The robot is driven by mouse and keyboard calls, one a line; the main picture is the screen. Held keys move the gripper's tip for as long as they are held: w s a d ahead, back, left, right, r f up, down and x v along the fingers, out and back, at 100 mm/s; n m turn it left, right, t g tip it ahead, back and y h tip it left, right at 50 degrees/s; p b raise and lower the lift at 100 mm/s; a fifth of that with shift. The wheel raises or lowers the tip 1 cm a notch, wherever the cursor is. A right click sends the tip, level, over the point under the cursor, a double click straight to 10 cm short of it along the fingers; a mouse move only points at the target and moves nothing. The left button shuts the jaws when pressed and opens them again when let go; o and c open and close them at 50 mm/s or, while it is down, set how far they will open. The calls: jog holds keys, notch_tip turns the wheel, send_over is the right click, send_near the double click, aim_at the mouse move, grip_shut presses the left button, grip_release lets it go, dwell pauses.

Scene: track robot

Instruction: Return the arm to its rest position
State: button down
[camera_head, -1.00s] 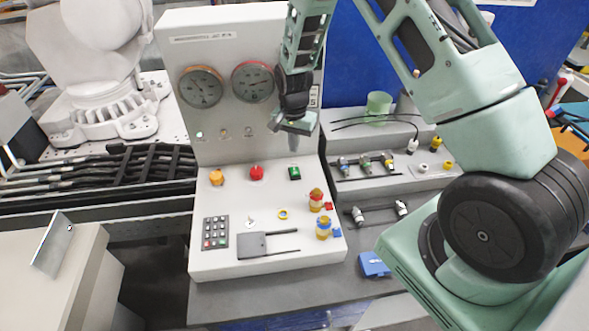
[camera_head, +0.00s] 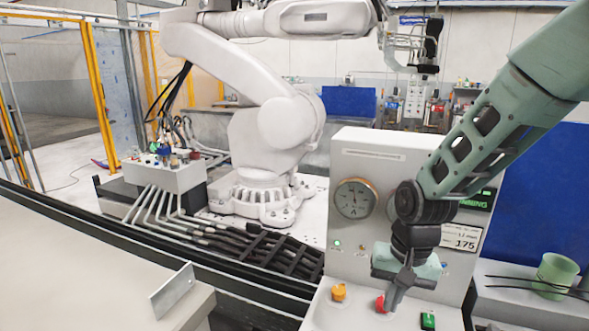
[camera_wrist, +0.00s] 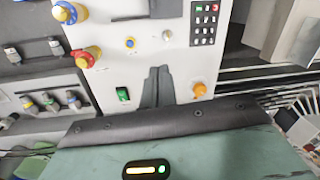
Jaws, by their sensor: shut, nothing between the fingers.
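My gripper (camera_head: 386,306) hangs down from my green arm (camera_head: 490,135) in front of the control panel (camera_head: 372,152). Its dark fingers (camera_wrist: 157,84) are together in the wrist view, with nothing between them. In the head view the fingertips overlap the red button (camera_head: 380,302); I cannot tell whether they touch it. In the wrist view the fingers lie between the green switch (camera_wrist: 122,93) and the orange button (camera_wrist: 199,89), and the red button is hidden. My arm is extended over the panel.
A gauge (camera_head: 356,198) is on the panel's upright face. A large white robot arm (camera_head: 275,125) stands behind to the left. A green cup (camera_head: 556,270) stands on the right. A pale cabinet (camera_head: 100,270) is front left.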

jog(key=s+a+n+b, duration=0.2)
jog(key=s+n, duration=0.3)
jog(key=s, duration=0.5)
jog(key=s+a+r+n+b, duration=0.1)
jog(key=s+n, duration=0.4)
jog(key=s, duration=0.6)
jog(key=shift+a+r+n+h+b, duration=0.35)
jog(key=shift+a+b, duration=0.45)
jog(key=shift+b, duration=0.45)
